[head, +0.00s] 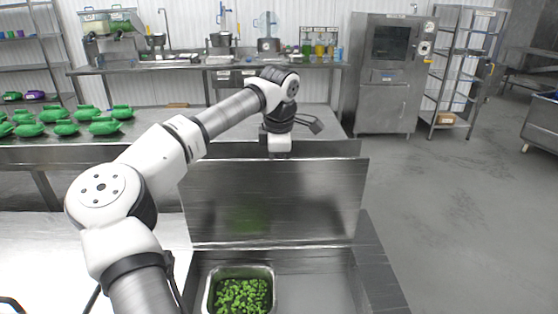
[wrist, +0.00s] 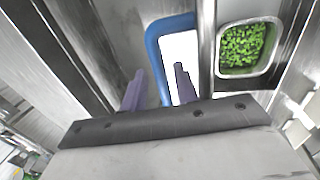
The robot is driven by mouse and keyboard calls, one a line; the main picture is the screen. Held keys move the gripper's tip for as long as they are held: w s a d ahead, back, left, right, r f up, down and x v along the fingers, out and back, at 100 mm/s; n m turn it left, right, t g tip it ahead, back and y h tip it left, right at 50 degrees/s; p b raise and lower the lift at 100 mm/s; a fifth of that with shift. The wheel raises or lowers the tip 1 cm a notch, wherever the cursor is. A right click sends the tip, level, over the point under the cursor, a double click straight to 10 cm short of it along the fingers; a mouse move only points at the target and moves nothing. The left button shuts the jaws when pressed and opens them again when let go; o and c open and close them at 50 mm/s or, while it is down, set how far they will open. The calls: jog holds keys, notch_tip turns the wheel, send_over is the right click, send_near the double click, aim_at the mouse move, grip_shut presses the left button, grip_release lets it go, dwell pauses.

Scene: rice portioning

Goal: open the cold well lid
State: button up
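The cold well lid (head: 275,205) is a flat metal panel standing raised, close to upright, at the back of the cold well (head: 315,270) in the head view. The well is uncovered in front of it. A metal pan (head: 243,267) of green pieces sits in the well; the pan also shows at upper right in the wrist view (wrist: 245,73). My arm reaches over to the lid's top edge, and the lid hides my fingers in the head view. In the wrist view my gripper (wrist: 160,70) has its two purple fingers apart, with nothing visibly clamped. Whether it touches the lid is unclear.
A blue-rimmed white shape (wrist: 154,45) lies beyond my fingers in the wrist view; I cannot tell what it is. A steel cabinet (head: 385,105) and shelf rack stand behind. The floor at right is clear.

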jog(key=shift+r, duration=0.2)
notch_tip(320, 180, up, 13)
jog(key=s+b, duration=0.2)
jog(key=shift+s+r, duration=0.2)
jog(key=shift+s, duration=0.15)
jog(key=shift+f, duration=0.15)
